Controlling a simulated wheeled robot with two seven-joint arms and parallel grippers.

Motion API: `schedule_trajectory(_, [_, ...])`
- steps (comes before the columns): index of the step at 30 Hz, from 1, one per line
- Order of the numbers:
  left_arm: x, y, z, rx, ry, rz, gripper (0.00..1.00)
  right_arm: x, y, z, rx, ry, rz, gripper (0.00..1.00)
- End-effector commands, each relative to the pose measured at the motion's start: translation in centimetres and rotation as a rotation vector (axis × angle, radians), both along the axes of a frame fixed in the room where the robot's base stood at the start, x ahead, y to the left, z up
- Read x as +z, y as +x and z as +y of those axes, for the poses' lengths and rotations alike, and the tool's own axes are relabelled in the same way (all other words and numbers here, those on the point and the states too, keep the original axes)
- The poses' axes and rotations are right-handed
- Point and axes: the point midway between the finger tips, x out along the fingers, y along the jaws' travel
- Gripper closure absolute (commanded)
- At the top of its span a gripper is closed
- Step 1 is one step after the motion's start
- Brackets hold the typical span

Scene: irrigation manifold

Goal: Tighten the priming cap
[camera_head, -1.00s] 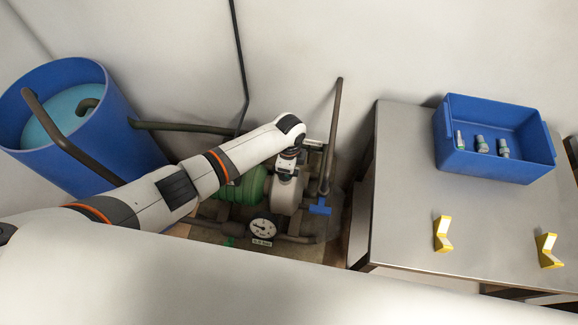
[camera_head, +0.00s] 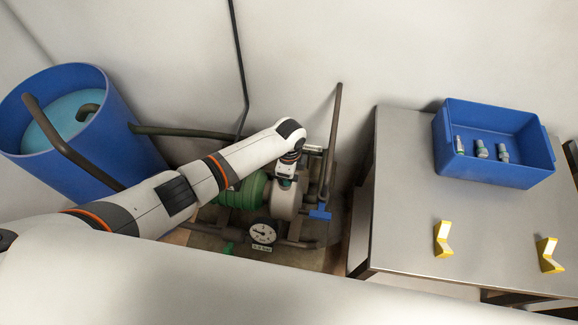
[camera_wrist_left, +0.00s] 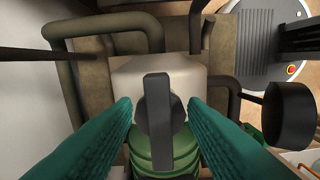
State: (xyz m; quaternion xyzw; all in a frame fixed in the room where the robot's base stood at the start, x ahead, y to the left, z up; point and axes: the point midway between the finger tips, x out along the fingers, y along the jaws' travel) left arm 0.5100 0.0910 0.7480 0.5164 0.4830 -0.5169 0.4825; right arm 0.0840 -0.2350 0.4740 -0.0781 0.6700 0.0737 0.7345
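The priming cap (camera_wrist_left: 158,120), dark grey with a raised bar handle, sits on top of the pale pump housing (camera_wrist_left: 192,75) in the left wrist view. The bar runs nearly up and down in the picture. My left gripper (camera_wrist_left: 160,104) is open, with one teal finger on each side of the cap and a visible gap to the bar. In the head view my left gripper (camera_head: 287,172) points down over the pump housing (camera_head: 287,200) and hides the cap. My right gripper is not in view.
The green motor (camera_head: 240,191), gauge (camera_head: 263,233), blue-handled valve (camera_head: 319,211) and pipes surround the pump. A blue water barrel (camera_head: 120,140) stands left. A table (camera_head: 400,230) at right carries a blue bin (camera_head: 510,172) with fittings and two yellow brackets (camera_head: 443,239).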

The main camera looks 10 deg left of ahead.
Motion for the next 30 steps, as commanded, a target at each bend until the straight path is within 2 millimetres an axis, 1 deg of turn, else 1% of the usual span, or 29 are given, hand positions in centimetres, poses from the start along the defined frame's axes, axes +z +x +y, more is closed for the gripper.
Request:
schedule_trajectory(5, [2.6,0.1,0.1,0.0,-0.001,-0.005,0.61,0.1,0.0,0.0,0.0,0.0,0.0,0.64])
schedule_trajectory(12, [7.7,0.1,0.0,-0.002,-0.002,-0.005,0.61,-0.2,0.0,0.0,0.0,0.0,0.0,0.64])
schedule_trajectory(15, [9.5,0.1,0.0,-0.001,-0.001,-0.006,0.61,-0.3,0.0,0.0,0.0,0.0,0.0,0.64])
schedule_trajectory(18, [10.7,0.1,0.0,-0.001,-0.001,-0.003,0.61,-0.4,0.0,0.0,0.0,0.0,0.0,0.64])
schedule_trajectory(22, [11.6,0.0,0.0,-0.001,-0.001,-0.002,0.61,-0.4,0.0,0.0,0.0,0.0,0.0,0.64])
schedule_trajectory(30, [11.7,0.0,0.0,0.0,0.0,-0.001,0.61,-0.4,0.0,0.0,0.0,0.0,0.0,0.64])
